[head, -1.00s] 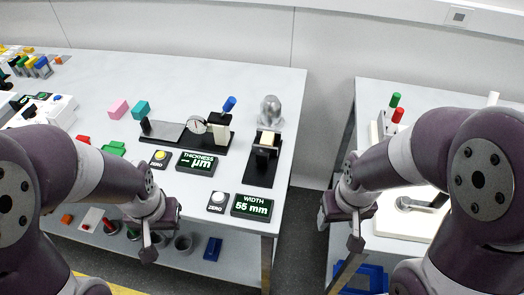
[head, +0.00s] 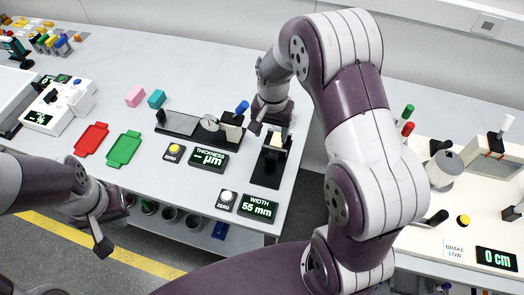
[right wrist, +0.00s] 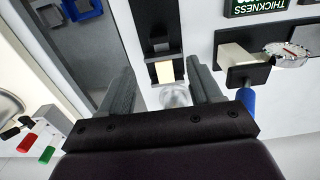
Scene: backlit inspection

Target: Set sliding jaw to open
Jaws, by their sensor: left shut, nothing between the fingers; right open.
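The width gauge (head: 265,178) is a black rail on the bench near its right edge. It carries a cream block (head: 274,141) between dark parts; which part is the sliding jaw is hard to tell. The rail (right wrist: 152,18) and cream block (right wrist: 165,72) also show in the right wrist view. The width display (head: 258,205) reads 55 mm. My right gripper (head: 267,124) is open and empty at the gauge's far end. In the right wrist view a silver rounded part (right wrist: 174,97) shows between its fingers. My left gripper (head: 102,243) is shut and empty, off the bench's front edge.
A thickness gauge with a dial (head: 209,122) and blue handle (head: 242,107) stands close left of my right gripper. Zero buttons (head: 228,196) sit in front. Red (head: 91,139) and green (head: 123,148) trays lie left. A second bench (head: 420,238) stands right, across a gap.

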